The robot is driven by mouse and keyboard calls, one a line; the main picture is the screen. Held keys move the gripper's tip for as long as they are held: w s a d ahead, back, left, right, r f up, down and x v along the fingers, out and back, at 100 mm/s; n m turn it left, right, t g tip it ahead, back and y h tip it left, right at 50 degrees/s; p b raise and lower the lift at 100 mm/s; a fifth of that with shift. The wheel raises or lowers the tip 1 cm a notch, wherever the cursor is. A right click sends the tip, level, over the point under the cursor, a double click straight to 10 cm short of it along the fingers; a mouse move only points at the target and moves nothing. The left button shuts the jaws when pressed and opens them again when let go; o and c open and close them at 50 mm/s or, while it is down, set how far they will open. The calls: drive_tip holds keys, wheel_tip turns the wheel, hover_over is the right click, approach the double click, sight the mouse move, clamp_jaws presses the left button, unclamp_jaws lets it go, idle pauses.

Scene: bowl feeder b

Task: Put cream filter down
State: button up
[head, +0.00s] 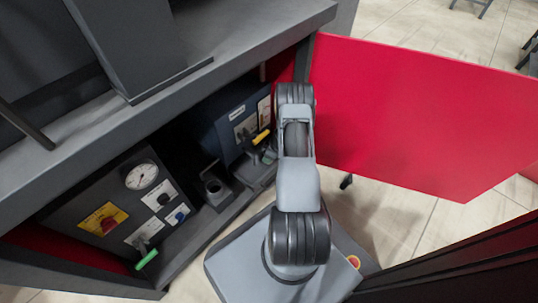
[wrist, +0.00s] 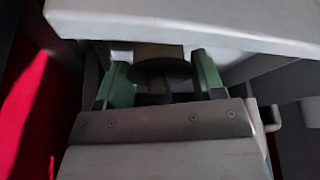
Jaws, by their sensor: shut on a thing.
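In the wrist view my gripper (wrist: 162,66) has two green fingers, one on each side of a dull tan piece, which I take to be the cream filter (wrist: 158,50). A dark round disc (wrist: 162,73) sits in front of it, between the fingers. My gripper is shut on the filter. The view is dark, and most of the filter is hidden. In the head view my arm hides the gripper and the filter.
The dark cabinet has a panel with a gauge (head: 141,176), a yellow switch plate (head: 103,219) and a green handle (head: 146,260). A dark cup-like fitting (head: 214,188) and a yellow handle (head: 261,137) are farther right. A red door (head: 420,115) stands open.

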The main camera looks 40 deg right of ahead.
drive_tip(key=shift+f, duration=0.15)
drive_tip(key=o, duration=0.8)
drive_tip(key=shift+c, duration=0.2)
drive_tip(key=p+v, duration=0.4)
drive_tip(key=v, duration=0.8)
drive_tip(key=shift+s+a, duration=0.1)
drive_tip(key=shift+a, duration=0.05)
